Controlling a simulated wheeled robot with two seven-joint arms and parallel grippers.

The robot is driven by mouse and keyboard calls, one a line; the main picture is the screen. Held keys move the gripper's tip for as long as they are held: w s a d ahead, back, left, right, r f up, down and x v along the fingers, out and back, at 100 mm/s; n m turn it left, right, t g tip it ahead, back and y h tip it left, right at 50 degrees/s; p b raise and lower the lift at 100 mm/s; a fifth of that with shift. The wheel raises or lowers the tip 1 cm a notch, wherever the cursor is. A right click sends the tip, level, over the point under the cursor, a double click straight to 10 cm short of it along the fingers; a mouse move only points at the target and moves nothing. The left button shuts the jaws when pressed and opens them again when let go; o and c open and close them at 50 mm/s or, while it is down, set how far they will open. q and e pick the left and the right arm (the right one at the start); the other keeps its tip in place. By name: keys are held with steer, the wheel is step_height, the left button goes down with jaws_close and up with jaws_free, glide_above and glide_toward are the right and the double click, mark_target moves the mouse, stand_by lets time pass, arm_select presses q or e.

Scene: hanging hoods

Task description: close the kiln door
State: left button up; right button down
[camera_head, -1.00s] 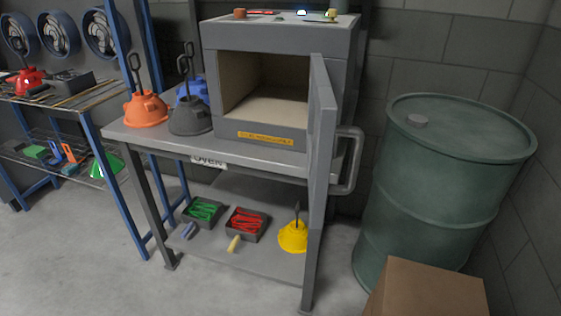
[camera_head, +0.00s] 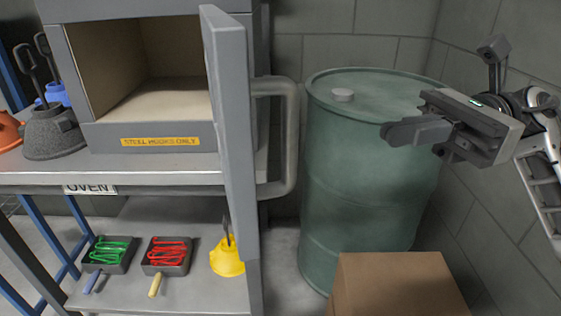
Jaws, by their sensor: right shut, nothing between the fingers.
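The grey kiln (camera_head: 150,138) stands on a metal table, its chamber open and empty. Its kiln door (camera_head: 231,120) stands wide open, seen nearly edge-on and jutting towards me on the right side of the chamber. A thick grey door handle (camera_head: 288,135) sticks out from the door's right face. My right gripper (camera_head: 388,134) is shut and empty, pointing left, in front of the green drum and to the right of the handle, clear of it. My left gripper is not in view.
A green drum (camera_head: 350,200) stands right of the door, with a cardboard box (camera_head: 395,285) in front of it. Hoods with hooks (camera_head: 52,130) stand on the table (camera_head: 150,178) at left. The lower shelf holds hook trays (camera_head: 167,256) and a yellow hood (camera_head: 227,260).

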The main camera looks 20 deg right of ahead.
mark_target(286, 149)
steer(key=a+p, duration=0.2)
steer(key=a, duration=0.4)
steer(key=a+p, duration=0.1)
steer(key=a, duration=0.6)
steer(key=shift+w+r+p, duration=0.1)
steer(key=shift+r+p, duration=0.1)
steer(key=shift+p, duration=0.15)
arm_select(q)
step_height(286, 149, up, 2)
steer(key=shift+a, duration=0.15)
arm_select(e)
steer(key=shift+a+f, duration=0.1)
steer(key=shift+a, duration=0.25)
steer(key=shift+a, duration=0.15)
